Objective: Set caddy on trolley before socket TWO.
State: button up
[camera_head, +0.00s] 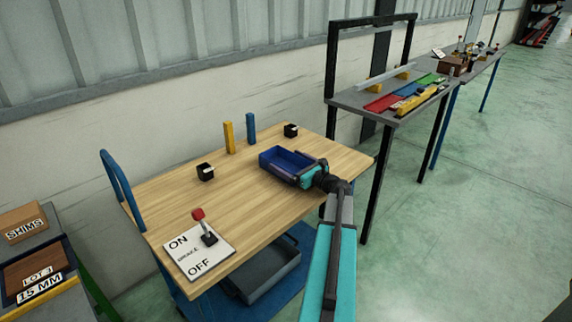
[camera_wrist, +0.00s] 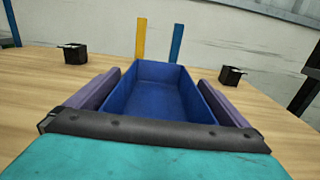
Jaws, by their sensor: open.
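The caddy, an empty blue open-topped bin (camera_head: 272,166), sits on the wooden top of the trolley (camera_head: 180,200), right of its middle. My gripper (camera_head: 303,166) reaches in from the right, low over the top. In the wrist view the caddy (camera_wrist: 160,95) lies between my two open fingers, one along each side; they look apart from its walls. Two small black blocks that look like sockets stand beyond it, one left (camera_head: 205,172) and one right (camera_head: 291,130). Their labels are too small to read, so I cannot tell which is TWO.
A yellow post (camera_head: 228,137) and a blue post (camera_head: 251,128) stand between the blocks. An ON/OFF brake lever plate (camera_head: 199,252) is at the trolley's front left. A grey bin (camera_head: 263,270) sits on the lower shelf. A grey table (camera_head: 385,100) stands behind, right.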

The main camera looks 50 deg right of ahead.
jog(key=shift+s+r, duration=0.1)
jog(key=s, duration=0.4)
jog(key=s+b, duration=0.1)
jog(key=s, duration=0.3)
jog(key=s+a, duration=0.1)
jog(key=s, duration=0.2)
jog(key=shift+s, duration=0.4)
